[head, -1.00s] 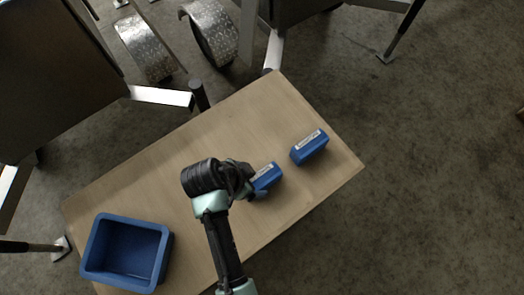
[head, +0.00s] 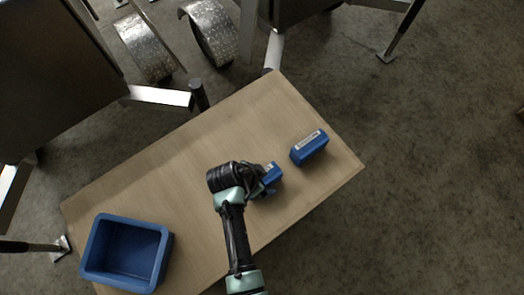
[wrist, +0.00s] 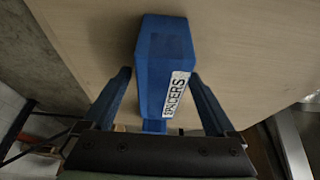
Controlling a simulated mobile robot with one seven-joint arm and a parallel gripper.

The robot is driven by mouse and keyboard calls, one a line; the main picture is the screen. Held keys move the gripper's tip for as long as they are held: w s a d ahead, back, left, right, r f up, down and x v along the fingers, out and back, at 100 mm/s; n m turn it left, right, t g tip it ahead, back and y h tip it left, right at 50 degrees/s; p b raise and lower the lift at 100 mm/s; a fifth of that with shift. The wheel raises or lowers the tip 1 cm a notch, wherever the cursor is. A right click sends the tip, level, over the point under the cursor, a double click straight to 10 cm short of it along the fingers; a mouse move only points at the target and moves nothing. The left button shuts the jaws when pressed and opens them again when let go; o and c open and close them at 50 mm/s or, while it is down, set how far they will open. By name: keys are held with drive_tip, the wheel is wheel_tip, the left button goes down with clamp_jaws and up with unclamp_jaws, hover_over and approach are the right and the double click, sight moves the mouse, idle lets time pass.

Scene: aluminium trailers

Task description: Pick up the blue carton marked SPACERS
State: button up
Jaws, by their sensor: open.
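The blue carton marked SPACERS (wrist: 163,50) lies between the two fingers of my gripper (wrist: 160,75) in the wrist view, its white label facing the camera near the right finger. A gap shows on each side, so the fingers are open and do not appear to touch it. In the head view the carton (head: 272,173) is partly hidden behind my gripper (head: 264,183), which is low over the table.
A second blue carton (head: 309,150) with a label too small to read sits to the right on the wooden table (head: 190,155). An open blue bin (head: 126,217), seemingly empty, stands at the table's left end. Trailers with metal fenders (head: 208,30) stand behind.

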drive_tip(key=shift+f, duration=0.25)
drive_tip(key=shift+c, duration=0.2)
idle(0.3)
clamp_jaws()
